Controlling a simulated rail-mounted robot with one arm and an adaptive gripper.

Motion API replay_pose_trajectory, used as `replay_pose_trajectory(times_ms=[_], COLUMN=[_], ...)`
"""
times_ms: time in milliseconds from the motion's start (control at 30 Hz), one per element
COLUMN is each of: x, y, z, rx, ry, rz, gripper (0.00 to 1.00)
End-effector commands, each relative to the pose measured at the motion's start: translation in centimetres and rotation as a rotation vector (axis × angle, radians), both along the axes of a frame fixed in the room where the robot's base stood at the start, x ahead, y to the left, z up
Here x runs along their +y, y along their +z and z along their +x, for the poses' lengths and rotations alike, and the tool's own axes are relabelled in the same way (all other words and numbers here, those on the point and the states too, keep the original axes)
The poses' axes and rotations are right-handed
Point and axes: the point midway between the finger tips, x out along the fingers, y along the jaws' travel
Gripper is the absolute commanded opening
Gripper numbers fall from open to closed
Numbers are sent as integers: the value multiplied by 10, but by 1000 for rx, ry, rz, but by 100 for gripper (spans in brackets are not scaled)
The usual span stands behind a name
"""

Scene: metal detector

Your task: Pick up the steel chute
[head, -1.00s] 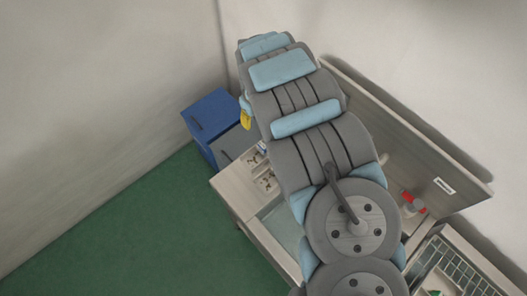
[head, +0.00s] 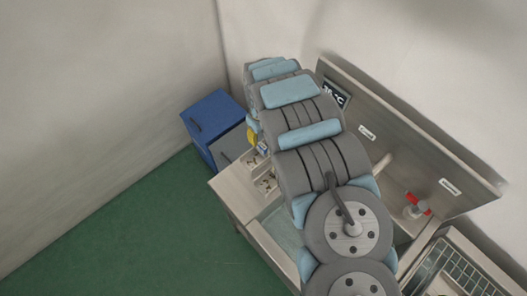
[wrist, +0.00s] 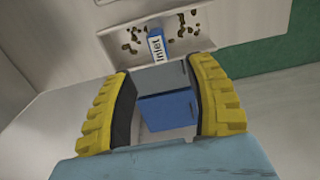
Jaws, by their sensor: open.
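My gripper (wrist: 160,64) is open in the wrist view, with its two yellow ribbed fingers apart and nothing between them. In the head view only a bit of yellow finger (head: 251,137) shows beside my arm, above the far end of the steel bench (head: 229,193). I cannot make out a steel chute for certain in either view. My arm hides much of the bench. A small blue and white block marked "Inlet" (wrist: 157,45) shows just beyond the fingertips in the wrist view.
A blue-topped cabinet (head: 212,113) with a grey front stands past the bench end; it also shows in the wrist view (wrist: 168,111). Shallow trays (head: 265,182) hold small dark pieces. A backboard, a red-handled fitting (head: 417,205) and a wire rack (head: 469,262) lie right. Green floor is clear.

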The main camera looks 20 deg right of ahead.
Motion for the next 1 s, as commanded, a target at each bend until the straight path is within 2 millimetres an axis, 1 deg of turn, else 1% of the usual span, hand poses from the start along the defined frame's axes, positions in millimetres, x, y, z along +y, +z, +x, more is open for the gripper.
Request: replay_pose_trajectory(times_ms=[100,400,733,1000], x=[1,1,0,-1], y=[-12,-34,-42,-62], z=[-1,-1,0,-4], rx=[1,1,-2,2], ry=[-1,0,-1,-2], rz=[2,2,1,3], gripper=[54,54,54,54])
